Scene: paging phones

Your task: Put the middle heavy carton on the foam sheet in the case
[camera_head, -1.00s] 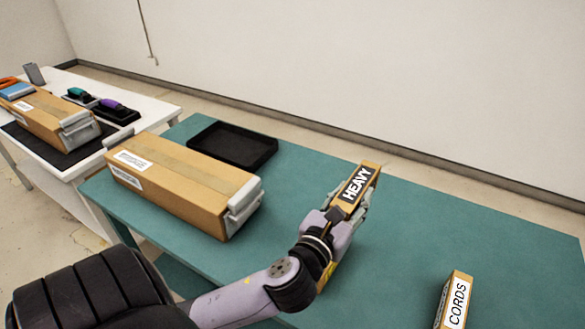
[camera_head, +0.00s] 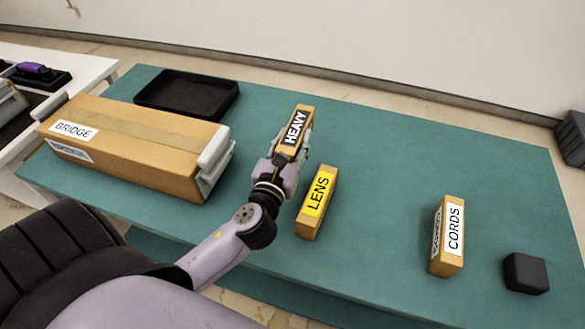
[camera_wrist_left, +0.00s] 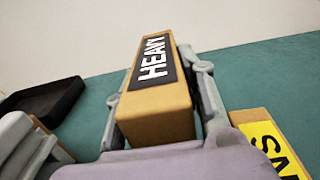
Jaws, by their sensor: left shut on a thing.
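The heavy carton (camera_head: 295,130), a tan box with a black HEAVY label, is in my left gripper (camera_head: 287,150) above the teal table. In the left wrist view the carton (camera_wrist_left: 160,112) sits between the two fingers, which are shut on its sides. I cannot tell from these views how far it is above the table. My right gripper is not in view. I see no case that I can identify for sure and no foam sheet.
A long BRIDGE carton (camera_head: 140,135) with grey end clips lies left of my gripper. A black tray (camera_head: 187,110) is behind it. A LENS carton (camera_head: 316,203), a CORDS carton (camera_head: 448,236) and a black block (camera_head: 525,273) stand to the right. The table's back right (camera_head: 450,150) is clear.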

